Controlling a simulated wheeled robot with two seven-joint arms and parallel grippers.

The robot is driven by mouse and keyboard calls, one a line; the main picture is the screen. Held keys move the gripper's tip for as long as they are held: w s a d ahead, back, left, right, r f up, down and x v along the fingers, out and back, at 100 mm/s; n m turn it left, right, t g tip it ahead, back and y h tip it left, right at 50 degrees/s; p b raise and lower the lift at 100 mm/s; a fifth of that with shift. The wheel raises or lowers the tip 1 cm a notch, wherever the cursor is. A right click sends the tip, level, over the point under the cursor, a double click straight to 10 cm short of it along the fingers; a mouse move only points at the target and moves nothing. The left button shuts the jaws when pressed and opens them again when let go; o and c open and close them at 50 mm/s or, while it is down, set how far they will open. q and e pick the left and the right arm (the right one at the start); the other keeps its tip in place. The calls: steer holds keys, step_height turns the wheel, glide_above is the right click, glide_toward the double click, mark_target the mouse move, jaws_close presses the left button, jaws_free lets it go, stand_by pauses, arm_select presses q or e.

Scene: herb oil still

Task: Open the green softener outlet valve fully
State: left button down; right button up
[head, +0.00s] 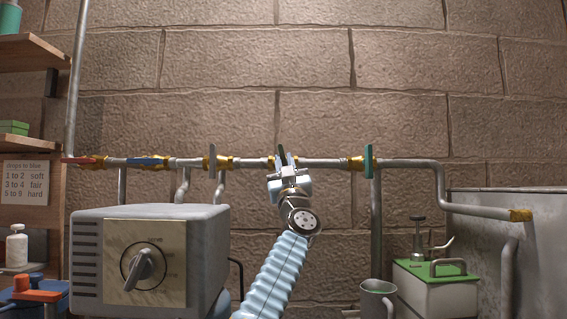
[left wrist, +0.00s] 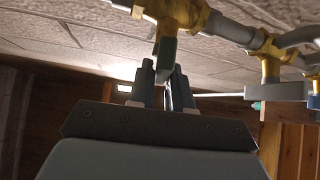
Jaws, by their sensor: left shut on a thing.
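A brass valve with a dark grey-green lever (left wrist: 165,57) sits on the wall pipe. The lever also shows as a small dark green piece above the fingers in the head view (head: 281,151). My left gripper (head: 286,158) is shut on this lever, with one finger on each side in the left wrist view (left wrist: 163,82). The lever seems to stand across the pipe; its exact angle is partly hidden by the fingers. Another green lever (head: 369,162) stands upright across the pipe on the brass valve to the right. My right gripper is not in view.
Left along the pipe (head: 325,163) are grey (head: 212,161), blue (head: 148,161) and red (head: 80,160) levers. A grey box with a dial (head: 144,264) stands below left. A mug (head: 378,298), a green-topped box (head: 434,288) and a tank (head: 480,240) are at right.

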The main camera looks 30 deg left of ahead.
arm_select(q)
steer(key=shift+f+n+g+y, duration=0.15)
steer(key=shift+n+g+y, duration=0.35)
steer(key=shift+n, duration=0.4)
steer(key=c, duration=1.1)
jaws_free()
steer(key=shift+s, duration=0.1)
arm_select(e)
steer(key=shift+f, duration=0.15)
arm_select(q)
steer(key=shift+s+d+f+b, duration=0.1)
steer(key=shift+f+b, duration=0.15)
steer(key=shift+b, duration=0.2)
steer(key=shift+b+v, duration=6.6)
steer(key=shift+b, duration=0.45)
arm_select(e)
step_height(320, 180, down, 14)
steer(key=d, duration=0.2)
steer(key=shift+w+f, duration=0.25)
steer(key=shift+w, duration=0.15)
arm_select(q)
steer(key=shift+d+r, duration=0.15)
steer(key=shift+d, duration=0.05)
